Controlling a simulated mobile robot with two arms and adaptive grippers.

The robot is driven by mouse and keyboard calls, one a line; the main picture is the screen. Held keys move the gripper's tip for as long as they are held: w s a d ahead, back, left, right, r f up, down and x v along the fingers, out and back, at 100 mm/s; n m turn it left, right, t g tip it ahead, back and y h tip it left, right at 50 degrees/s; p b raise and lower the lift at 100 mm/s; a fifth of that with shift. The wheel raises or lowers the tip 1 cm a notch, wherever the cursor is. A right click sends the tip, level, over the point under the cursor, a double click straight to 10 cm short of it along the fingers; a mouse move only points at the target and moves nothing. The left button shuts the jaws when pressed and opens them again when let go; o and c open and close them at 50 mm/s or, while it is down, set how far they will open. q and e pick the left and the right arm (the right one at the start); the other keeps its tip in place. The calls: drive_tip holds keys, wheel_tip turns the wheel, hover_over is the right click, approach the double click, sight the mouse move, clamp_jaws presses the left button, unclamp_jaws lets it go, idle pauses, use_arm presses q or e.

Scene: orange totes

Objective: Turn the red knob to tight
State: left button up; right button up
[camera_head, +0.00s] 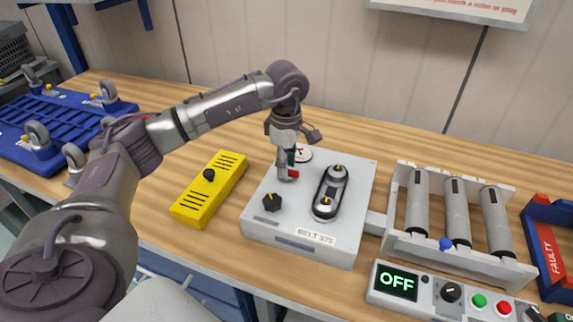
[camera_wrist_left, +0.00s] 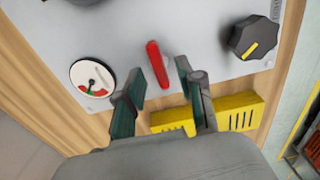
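The red knob (camera_head: 293,174) is on top of the light grey belt box (camera_head: 345,244), near its back left corner and partly hidden by my gripper. In the left wrist view the knob (camera_wrist_left: 157,62) is a narrow red bar, slightly tilted. My left gripper (camera_head: 288,172) points down over it. In the wrist view its two fingers (camera_wrist_left: 158,75) are apart, with the knob between and just beyond their tips; I cannot tell whether they touch it. A round gauge (camera_wrist_left: 92,78) with red and green marks sits beside the knob. My right gripper is not in view.
A black knob (camera_head: 271,202) and a small belt loop (camera_head: 330,192) are on the same box. A yellow box (camera_head: 208,190) stands to the left. Rollers (camera_head: 457,212) and a panel reading OFF (camera_head: 397,282) are to the right. Blue dollies (camera_head: 50,125) lie far left.

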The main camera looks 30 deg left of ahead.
use_arm(q)
wheel_tip(320, 180, up, 12)
drive_tip(key=shift+f, duration=0.25)
idle(0.6)
